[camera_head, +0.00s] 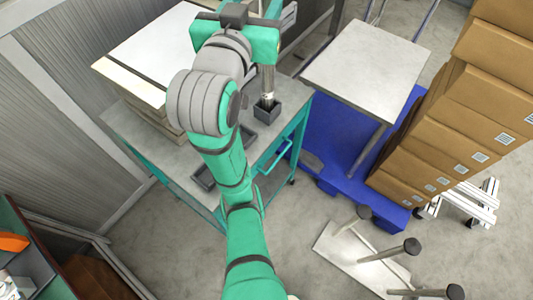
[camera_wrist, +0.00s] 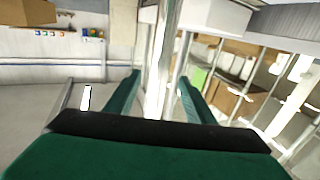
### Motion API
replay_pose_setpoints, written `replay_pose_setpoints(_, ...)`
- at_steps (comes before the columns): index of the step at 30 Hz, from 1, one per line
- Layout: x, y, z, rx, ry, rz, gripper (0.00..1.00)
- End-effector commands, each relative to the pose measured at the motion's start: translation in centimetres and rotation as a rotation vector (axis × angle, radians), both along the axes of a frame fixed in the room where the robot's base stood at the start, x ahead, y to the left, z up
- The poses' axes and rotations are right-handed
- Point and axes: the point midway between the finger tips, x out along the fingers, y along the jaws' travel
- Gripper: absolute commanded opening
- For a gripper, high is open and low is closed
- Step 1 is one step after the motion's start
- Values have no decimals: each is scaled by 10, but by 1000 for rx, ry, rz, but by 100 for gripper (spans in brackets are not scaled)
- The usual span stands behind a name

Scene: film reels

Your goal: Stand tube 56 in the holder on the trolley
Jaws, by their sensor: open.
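A slim grey tube (camera_head: 268,82) stands upright with its lower end in a small dark square holder (camera_head: 267,111) on the trolley (camera_head: 210,162). I cannot read a number on it. My gripper (camera_head: 255,45) is over the trolley at the tube's upper end, and its fingertips are hidden there. In the wrist view, the two green fingers of my gripper (camera_wrist: 160,80) are spread apart. A pale upright shaft, seemingly the tube (camera_wrist: 160,60), shows between them with gaps at the sides.
A stack of flat boards (camera_head: 150,60) lies on the trolley's left. Dark trays (camera_head: 205,181) lie near its front. A grey-topped table (camera_head: 368,70) and a blue base (camera_head: 345,175) stand to the right, beside stacked cartons (camera_head: 440,140). A plate with posts (camera_head: 360,255) is on the floor.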

Motion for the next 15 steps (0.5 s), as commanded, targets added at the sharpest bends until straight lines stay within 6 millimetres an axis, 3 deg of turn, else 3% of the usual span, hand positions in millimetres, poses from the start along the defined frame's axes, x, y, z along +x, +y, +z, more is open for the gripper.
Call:
replay_pose_setpoints(8,12,0,-82,-81,41,32,49)
replay_pose_setpoints(15,5,0,-164,-139,72,79,49)
